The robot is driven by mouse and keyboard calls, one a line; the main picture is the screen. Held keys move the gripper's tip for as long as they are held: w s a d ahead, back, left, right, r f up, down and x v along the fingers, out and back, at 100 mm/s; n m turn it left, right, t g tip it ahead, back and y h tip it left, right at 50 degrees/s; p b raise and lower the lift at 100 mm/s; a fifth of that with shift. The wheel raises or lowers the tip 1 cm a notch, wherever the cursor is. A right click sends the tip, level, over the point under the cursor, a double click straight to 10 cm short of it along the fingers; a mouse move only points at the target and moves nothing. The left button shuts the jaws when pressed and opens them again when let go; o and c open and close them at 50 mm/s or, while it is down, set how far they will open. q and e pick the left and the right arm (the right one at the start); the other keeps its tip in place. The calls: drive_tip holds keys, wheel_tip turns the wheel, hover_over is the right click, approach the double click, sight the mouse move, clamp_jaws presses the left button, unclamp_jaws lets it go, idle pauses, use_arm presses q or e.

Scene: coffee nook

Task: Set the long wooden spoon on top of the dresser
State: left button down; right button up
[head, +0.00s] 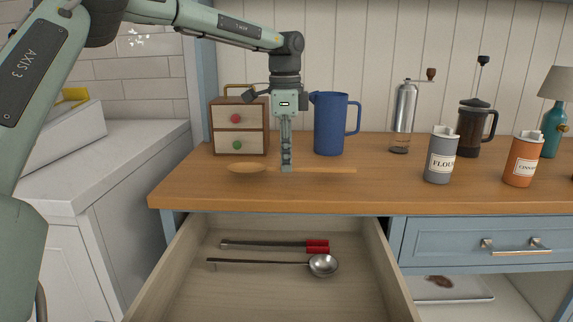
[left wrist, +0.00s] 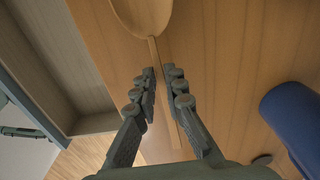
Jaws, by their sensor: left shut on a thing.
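The long wooden spoon (head: 330,170) is at the wooden dresser top (head: 450,194), its bowl to the left and handle to the right in the head view. My left gripper (head: 286,168) points down and is shut on the spoon's handle near the bowl. In the left wrist view, the spoon's bowl (left wrist: 143,14) shows beyond the fingers (left wrist: 160,88), with the handle between them. The spoon looks level and very near the top; I cannot tell whether it touches. My right gripper is not in view.
The open drawer (head: 200,290) holds red-handled tongs (head: 270,245) and a metal ladle (head: 322,265). Behind the spoon stand a small box with drawers (head: 240,135) and a blue pitcher (head: 329,125). A grey flour canister (head: 440,158) and orange canister (head: 522,160) stand right.

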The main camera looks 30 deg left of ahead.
use_arm(q)
drive_tip(key=shift+f, duration=0.9)
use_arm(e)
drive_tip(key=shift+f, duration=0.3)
use_arm(q)
drive_tip(key=shift+f, duration=0.1)
drive_tip(key=c, duration=1.6)
unclamp_jaws()
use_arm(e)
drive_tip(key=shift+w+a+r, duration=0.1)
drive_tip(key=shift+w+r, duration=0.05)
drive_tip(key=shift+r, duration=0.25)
use_arm(q)
drive_tip(key=shift+r, duration=0.4)
wheel_tip(320, 180, up, 9)
drive_tip(key=shift+f, duration=0.15)
wheel_tip(320, 180, up, 3)
drive_tip(key=shift+a+f+p, duration=0.1)
drive_tip(key=shift+f+p, duration=0.05)
drive_tip(key=shift+p, duration=0.35)
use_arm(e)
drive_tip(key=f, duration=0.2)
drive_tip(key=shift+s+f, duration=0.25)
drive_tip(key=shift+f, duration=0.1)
